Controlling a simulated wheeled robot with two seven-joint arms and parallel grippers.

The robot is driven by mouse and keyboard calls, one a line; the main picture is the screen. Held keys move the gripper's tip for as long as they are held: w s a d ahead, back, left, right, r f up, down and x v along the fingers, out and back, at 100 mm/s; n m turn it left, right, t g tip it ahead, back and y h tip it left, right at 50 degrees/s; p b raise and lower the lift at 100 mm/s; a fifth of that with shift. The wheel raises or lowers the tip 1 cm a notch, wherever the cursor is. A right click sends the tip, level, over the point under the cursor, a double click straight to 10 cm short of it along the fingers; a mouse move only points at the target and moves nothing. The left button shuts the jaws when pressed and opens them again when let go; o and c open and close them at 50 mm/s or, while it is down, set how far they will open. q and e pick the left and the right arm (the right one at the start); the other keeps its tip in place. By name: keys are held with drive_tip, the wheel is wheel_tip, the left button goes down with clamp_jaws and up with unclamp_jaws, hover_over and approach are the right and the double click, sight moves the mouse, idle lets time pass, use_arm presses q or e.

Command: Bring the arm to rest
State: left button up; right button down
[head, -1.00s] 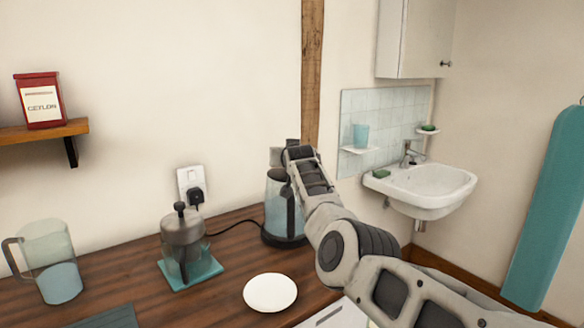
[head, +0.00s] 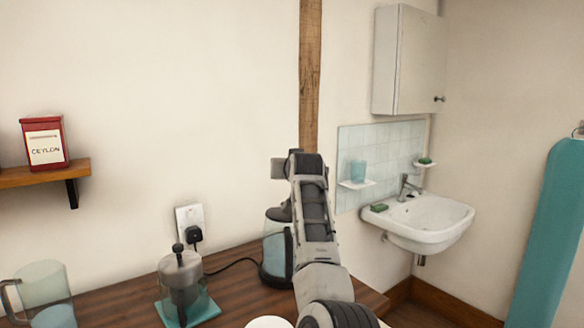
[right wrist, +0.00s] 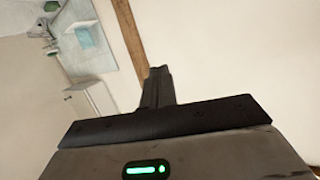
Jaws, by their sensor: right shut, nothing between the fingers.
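My right arm rises from the bottom of the head view, with its gripper (head: 279,168) held up in front of the wall, above the kettle (head: 274,252). In the right wrist view my right gripper (right wrist: 157,72) is shut and empty, its dark fingers together against the plain wall. The forearm hides part of the kettle. My left gripper is not in view.
A dark wooden counter (head: 235,291) holds a glass jug (head: 40,285), a plunger pot (head: 182,280) on a teal mat and a white plate (head: 268,322). A sink (head: 425,218), wall cabinet (head: 405,60) and teal board (head: 548,235) are at right. A shelf (head: 40,174) carries a red tin (head: 45,143).

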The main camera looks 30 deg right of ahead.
drive_tip(key=s+a+f+n+g, duration=0.1)
drive_tip(key=s+a+f, duration=0.1)
drive_tip(key=s+f, duration=0.5)
drive_tip(key=s+a+f+n+g+y, duration=0.1)
drive_tip(key=s+f+g, duration=0.1)
drive_tip(key=s+f, duration=0.5)
drive_tip(key=s+a+f+n+g, duration=0.1)
drive_tip(key=s+a+f+g, duration=0.1)
drive_tip(key=s+f, duration=0.5)
drive_tip(key=shift+s+a+f+y, duration=0.1)
drive_tip(key=shift+a+f+y, duration=0.05)
drive_tip(key=shift+f, duration=1.4)
drive_tip(key=shift+s+a+f+y, duration=0.1)
drive_tip(key=shift+a+f+y, duration=0.05)
drive_tip(key=shift+f, duration=1.4)
drive_tip(key=s+a+f+n+g+y, duration=0.1)
drive_tip(key=s+a+f+g, duration=0.2)
drive_tip(key=s, duration=0.6)
drive_tip(key=s+a+f+n+g+y, duration=0.1)
drive_tip(key=s+a+f+y, duration=0.2)
drive_tip(key=s, duration=0.7)
drive_tip(key=s+a+f+n+g, duration=0.25)
drive_tip(key=s+a, duration=0.25)
drive_tip(key=s, duration=0.4)
drive_tip(key=w+a+f+t+y, duration=0.2)
drive_tip(key=w+a+f+t, duration=0.3)
drive_tip(key=f+t, duration=0.2)
drive_tip(key=shift+w+a+f, duration=0.25)
drive_tip(key=shift+a+f, duration=0.05)
drive_tip(key=shift+f, duration=0.55)
